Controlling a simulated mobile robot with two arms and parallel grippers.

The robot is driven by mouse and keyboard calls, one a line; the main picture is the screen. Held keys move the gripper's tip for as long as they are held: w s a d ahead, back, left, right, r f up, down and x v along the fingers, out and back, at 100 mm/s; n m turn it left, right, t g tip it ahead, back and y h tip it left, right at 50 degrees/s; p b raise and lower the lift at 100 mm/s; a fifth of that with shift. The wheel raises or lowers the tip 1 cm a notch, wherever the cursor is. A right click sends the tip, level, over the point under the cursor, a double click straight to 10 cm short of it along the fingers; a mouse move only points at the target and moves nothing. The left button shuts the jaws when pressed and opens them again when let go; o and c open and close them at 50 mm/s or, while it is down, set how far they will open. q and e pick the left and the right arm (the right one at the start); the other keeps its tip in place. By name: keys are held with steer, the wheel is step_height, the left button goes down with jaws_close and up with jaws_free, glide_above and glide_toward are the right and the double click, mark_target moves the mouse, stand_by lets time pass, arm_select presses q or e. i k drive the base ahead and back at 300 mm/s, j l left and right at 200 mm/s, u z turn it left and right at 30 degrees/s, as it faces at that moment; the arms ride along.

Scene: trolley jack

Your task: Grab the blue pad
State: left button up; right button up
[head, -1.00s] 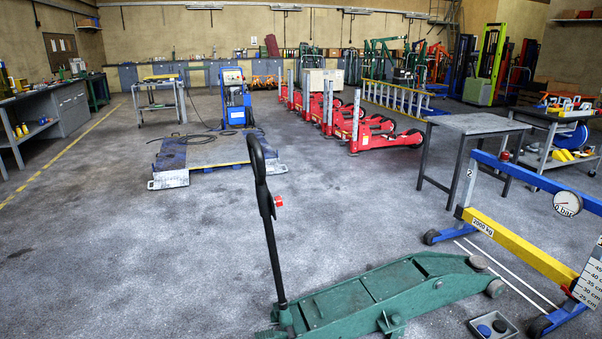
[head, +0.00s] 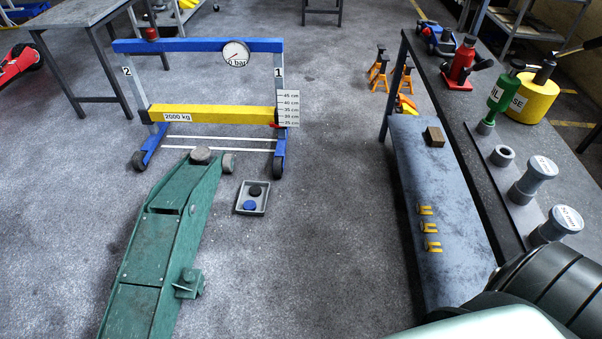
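The blue pad (head: 250,205) is a small round disc lying in a shallow grey tray (head: 240,210) on the floor. A black pad (head: 255,190) lies beside it in the same tray, on the far side. The tray stands just right of the green trolley jack (head: 150,262), apart from it. The jack's round saddle (head: 201,154) is at its far end. Neither of my grippers shows in the head view. A dark ribbed part and a pale rounded part at the bottom right seem to be my own body.
A blue and yellow frame with a gauge (head: 235,53) stands behind the tray on wheels. To the right are a long bench with a grey lower shelf (head: 430,190), a red bottle jack (head: 463,65) and a yellow cylinder (head: 532,97). Floor between tray and bench is clear.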

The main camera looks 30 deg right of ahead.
mark_target(250, 204)
steer(key=i+l+z, duration=0.35)
steer(key=i+z, duration=0.15)
steer(key=i, duration=0.15)
steer(key=i+z, duration=0.45)
steer(key=i, duration=0.25)
steer(key=i+j+z, duration=0.15)
steer(key=i+z, duration=0.35)
steer(key=i, duration=0.2)
steer(key=i+u, duration=0.15)
steer(key=i, duration=0.25)
steer(key=i+l+u, duration=0.15)
steer(key=i, duration=0.3)
steer(key=i+l+u, duration=0.2)
steer(key=i, duration=0.2)
steer(key=i+l+u, duration=0.15)
steer(key=i, duration=0.25)
steer(key=l, duration=0.1)
